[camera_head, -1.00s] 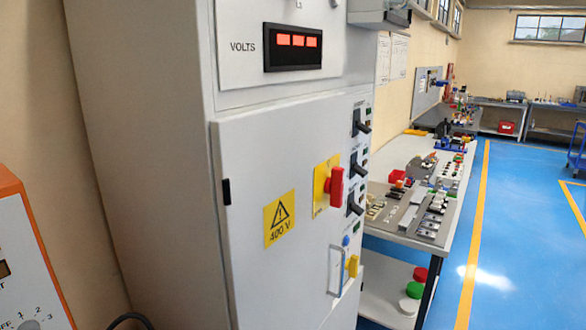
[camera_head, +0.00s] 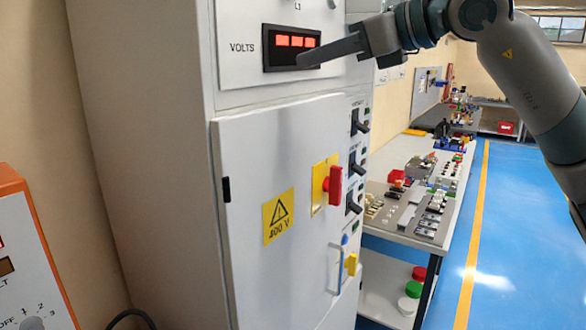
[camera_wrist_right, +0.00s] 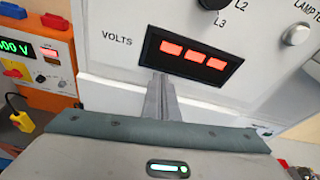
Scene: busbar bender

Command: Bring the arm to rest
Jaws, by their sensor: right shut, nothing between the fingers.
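My right arm comes in from the right in the head view. My right gripper (camera_head: 312,58) is shut and empty, its fingers pointing left in front of the lower right of the VOLTS display (camera_head: 291,47). In the right wrist view the closed fingers (camera_wrist_right: 160,82) point at the lower left edge of the red-lit display (camera_wrist_right: 192,55). I cannot tell whether the fingertips touch the panel. My left gripper does not show.
The grey cabinet (camera_head: 270,140) fills the middle, with a red switch handle (camera_head: 335,185) and black handles (camera_head: 357,122) down its front. An orange-edged unit (camera_head: 30,250) stands at left. A workbench (camera_head: 400,236) with parts stands right, beside clear blue floor (camera_head: 520,230).

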